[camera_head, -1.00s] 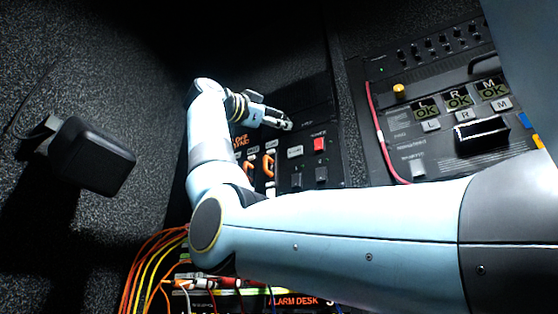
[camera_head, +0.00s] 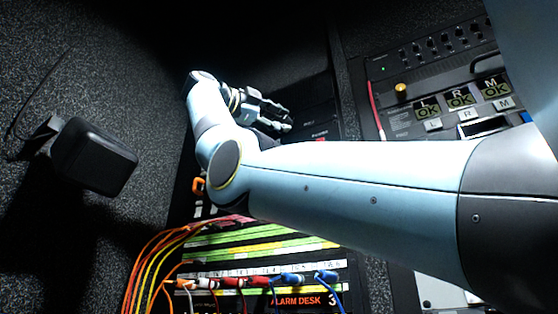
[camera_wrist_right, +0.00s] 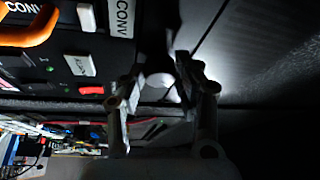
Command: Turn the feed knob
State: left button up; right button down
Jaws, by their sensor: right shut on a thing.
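My right gripper (camera_head: 280,117) is at the upper part of the dark rack panel in the head view, beyond my bent forearm. In the right wrist view my right gripper (camera_wrist_right: 165,82) has its two fingers on either side of a pale, rounded piece, which I take to be the feed knob (camera_wrist_right: 158,81), and is shut on it. The piece is dim and partly hidden by the fingers, so any mark or pointer on it cannot be read. In the head view the knob is hidden by the gripper. My left gripper is not in view.
An orange handle (camera_wrist_right: 32,28), pale switches and a red button (camera_wrist_right: 91,90) lie left of the fingers. Below my arm are cables and a patch row above an ALARM DESK label (camera_head: 297,301). A black box (camera_head: 93,157) juts from the left wall. A yellow knob (camera_head: 400,88) is at right.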

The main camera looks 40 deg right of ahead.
jog(key=shift+f, duration=0.1)
jog(key=c, duration=1)
grip_release()
jog(key=shift+a, duration=0.1)
jog(key=shift+o, duration=0.2)
jog(key=w+a+f, duration=0.1)
jog(key=a, duration=1.1)
jog(key=shift+f, duration=0.2)
